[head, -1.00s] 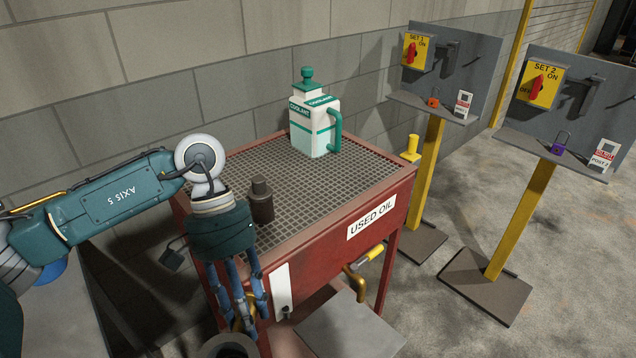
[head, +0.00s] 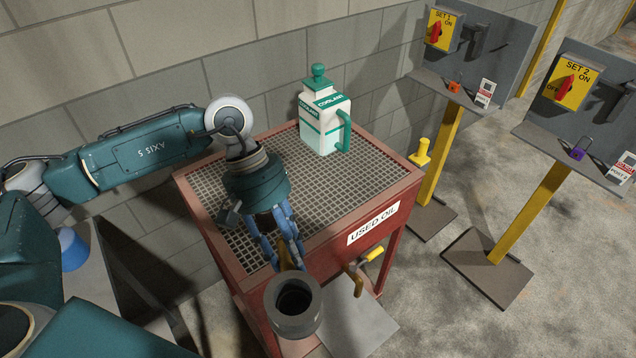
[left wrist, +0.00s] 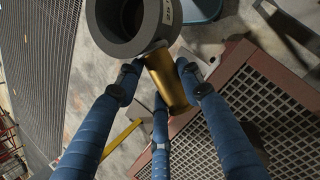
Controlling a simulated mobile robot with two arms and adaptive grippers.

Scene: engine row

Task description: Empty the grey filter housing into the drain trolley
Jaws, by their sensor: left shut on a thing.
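The grey filter housing (head: 293,303) is a thick grey cup with a dark round opening that faces up toward the head camera. A brass-coloured stem (left wrist: 168,82) joins it. My left gripper (head: 290,258) is shut on this stem with its blue fingers; the fingers also show in the left wrist view (left wrist: 160,78). The drain trolley (head: 400,215) is red, marked USED OIL, with a grid top. The gripper hangs over the trolley's front part, and the housing appears just in front of its front edge. What is inside the housing is too dark to tell. My right gripper is not in view.
A white and green coolant jug (head: 325,125) stands on the back of the grid. A yellow-handled tap (head: 368,265) sticks out of the trolley's front. Two yellow switch posts (head: 530,210) stand to the right. The front right of the grid is clear.

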